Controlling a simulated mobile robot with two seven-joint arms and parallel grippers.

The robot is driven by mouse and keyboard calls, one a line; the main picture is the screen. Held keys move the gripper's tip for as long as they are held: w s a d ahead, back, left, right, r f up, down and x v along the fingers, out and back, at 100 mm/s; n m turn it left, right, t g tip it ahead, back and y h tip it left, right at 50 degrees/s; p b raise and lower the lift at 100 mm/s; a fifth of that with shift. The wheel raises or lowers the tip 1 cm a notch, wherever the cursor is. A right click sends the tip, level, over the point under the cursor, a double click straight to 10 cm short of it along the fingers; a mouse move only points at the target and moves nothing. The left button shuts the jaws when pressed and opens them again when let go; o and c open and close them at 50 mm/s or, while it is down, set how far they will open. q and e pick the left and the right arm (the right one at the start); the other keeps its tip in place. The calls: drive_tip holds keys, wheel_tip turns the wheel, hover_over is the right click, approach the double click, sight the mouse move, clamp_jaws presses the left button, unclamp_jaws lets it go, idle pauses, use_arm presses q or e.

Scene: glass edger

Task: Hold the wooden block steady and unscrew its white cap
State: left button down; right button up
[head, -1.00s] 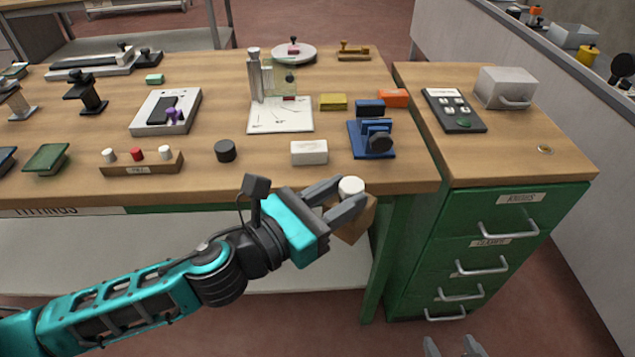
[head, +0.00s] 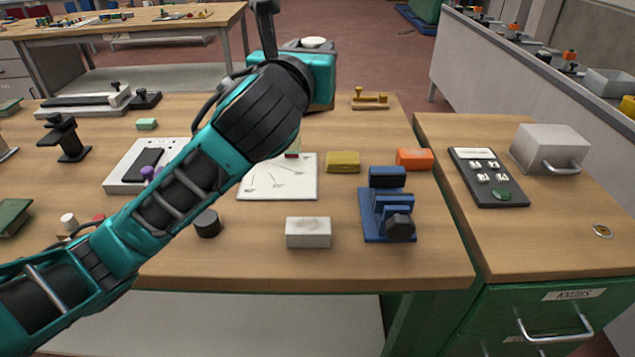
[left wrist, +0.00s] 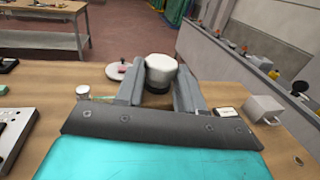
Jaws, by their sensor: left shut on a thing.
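My left gripper (head: 314,44) is raised above the far part of the bench, seen from behind in the head view. It is shut on the wooden block, which is mostly hidden by the hand. The round white cap (head: 313,42) shows just above the hand. In the left wrist view the white cap (left wrist: 161,70) stands up between the two grey fingers (left wrist: 160,84). A small dark brown strip of the wooden block (left wrist: 156,99) shows below it. My right gripper is not in view.
A blue fixture (head: 385,212), a white block (head: 308,232), a yellow sponge-like block (head: 343,162) and an orange block (head: 414,159) lie on the workbench (head: 260,265). A green drawer cabinet (head: 530,310) stands at the right. The bench's front strip has free room.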

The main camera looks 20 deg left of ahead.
use_arm(q)
wheel_tip(320, 180, down, 20)
drive_tip(key=b, duration=0.6)
drive_tip(key=shift+s+r, duration=0.15)
drive_tip(key=shift+r, duration=0.1)
drive_tip(key=c, duration=1.1)
unclamp_jaws()
drive_tip(key=shift+f, duration=0.2)
drive_tip(key=shift+c, duration=0.2)
drive_tip(key=o, duration=0.4)
drive_tip(key=shift+o, duration=0.2)
drive_tip(key=shift+r, duration=0.1)
